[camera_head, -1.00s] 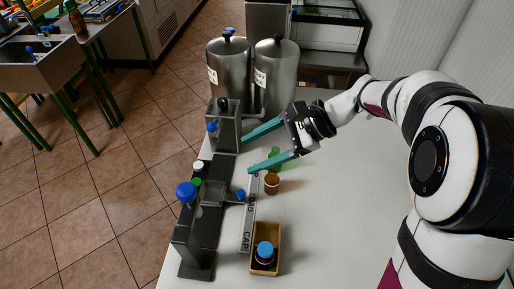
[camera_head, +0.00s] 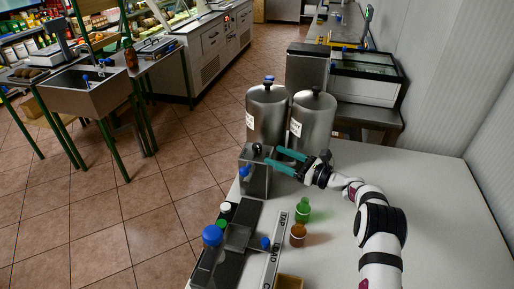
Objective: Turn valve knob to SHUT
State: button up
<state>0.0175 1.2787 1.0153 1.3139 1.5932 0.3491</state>
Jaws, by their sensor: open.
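A grey metal block (camera_head: 256,180) stands at the left edge of the white table, in front of two steel canisters. A round black knob (camera_head: 257,149) sits at its top, and a smaller blue knob (camera_head: 245,171) is on its left side. I cannot tell which of the two is the valve knob, and no SHUT mark is readable. My gripper (camera_head: 272,156) has teal fingers, spread apart and empty. It reaches in from the right, its fingertips close to the right of the black knob. I cannot tell whether they touch the block.
Two steel canisters (camera_head: 267,115) (camera_head: 313,122) stand close behind. Nearer are a dark rack (camera_head: 232,240) with a large blue knob (camera_head: 212,235), a labelled strip (camera_head: 274,250), a green bottle (camera_head: 303,211) and an amber bottle (camera_head: 298,235). The table's right side is clear.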

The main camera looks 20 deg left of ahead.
aim_at(261, 149)
jog(key=x, duration=0.8)
jog(key=shift+a, duration=0.1)
grip_shut()
